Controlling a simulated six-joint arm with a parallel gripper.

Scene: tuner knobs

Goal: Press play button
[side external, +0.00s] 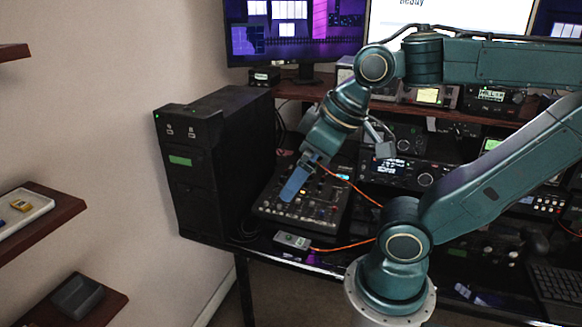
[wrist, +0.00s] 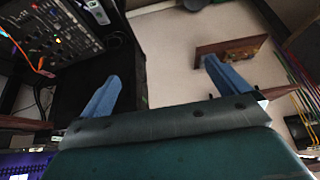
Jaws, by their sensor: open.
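My gripper (side external: 290,192) is in front of the mixer console (side external: 322,212) in the side view, its blue fingers pointing down and left. The wrist view shows the fingers (wrist: 162,70) spread wide with nothing between them. The console (wrist: 58,38) is at the upper left there, beyond the left finger. A small grey device (side external: 292,240) lies at the desk's front edge, and it also shows in the wrist view (wrist: 97,11). No button can be read as the play button. Whether the fingers touch the console cannot be told.
A black computer tower (side external: 215,160) stands left of the console. Orange cables (side external: 345,246) run across the desk. Radio units (side external: 410,172) stand to the right, with monitors (side external: 285,30) behind.

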